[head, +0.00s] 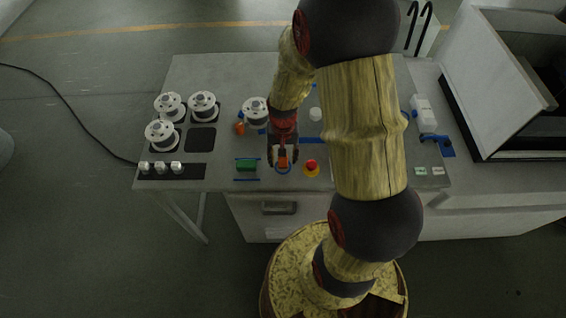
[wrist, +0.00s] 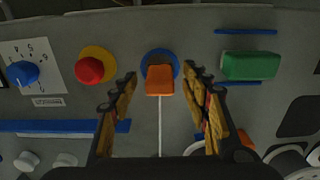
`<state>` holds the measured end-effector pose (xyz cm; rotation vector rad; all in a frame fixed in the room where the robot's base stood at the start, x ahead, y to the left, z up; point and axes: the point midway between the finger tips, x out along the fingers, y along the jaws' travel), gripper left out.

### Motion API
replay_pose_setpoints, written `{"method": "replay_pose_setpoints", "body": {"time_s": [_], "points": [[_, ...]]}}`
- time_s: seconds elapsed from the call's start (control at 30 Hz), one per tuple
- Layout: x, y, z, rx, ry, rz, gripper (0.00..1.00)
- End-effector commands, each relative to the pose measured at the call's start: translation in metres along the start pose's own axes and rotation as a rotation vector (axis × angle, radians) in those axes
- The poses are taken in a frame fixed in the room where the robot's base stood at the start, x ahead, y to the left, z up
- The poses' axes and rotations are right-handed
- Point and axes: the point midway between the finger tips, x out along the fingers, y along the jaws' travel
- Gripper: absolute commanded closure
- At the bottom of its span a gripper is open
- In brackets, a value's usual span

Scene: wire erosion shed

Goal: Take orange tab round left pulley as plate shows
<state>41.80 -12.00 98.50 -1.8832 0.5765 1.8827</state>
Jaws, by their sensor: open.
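The orange tab (wrist: 160,82) sits at a blue ring (wrist: 174,58) on the grey bench panel, with a thin pale wire running from it. It also shows in the head view (head: 283,162). My gripper (wrist: 159,73) is open, its fingers apart on either side of the tab; I cannot tell whether they touch it. In the head view my gripper (head: 284,154) is low over the front of the bench. A small white round post, possibly the left pulley (head: 316,114), stands behind it. Two such posts show in the wrist view (wrist: 65,160). I cannot make out the plate's drawing.
A red button (head: 311,167) on a yellow base is right of my gripper; a green block (head: 246,164) is left. White spools (head: 162,133) stand at the left, another spool (head: 255,110) nearer the arm. A blue strip (wrist: 60,127) crosses the panel. My arm hides part of the bench.

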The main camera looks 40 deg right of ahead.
Motion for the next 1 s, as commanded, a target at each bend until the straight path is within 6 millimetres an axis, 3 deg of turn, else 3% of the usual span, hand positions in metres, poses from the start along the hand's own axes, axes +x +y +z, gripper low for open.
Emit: {"method": "replay_pose_setpoints", "body": {"time_s": [0.83,1.0], "points": [[-0.0004,0.0000,0.0001,0.000,0.000,0.000,0.98],[-0.0004,0.0000,0.0000,0.000,0.000,0.000,1.00]]}}
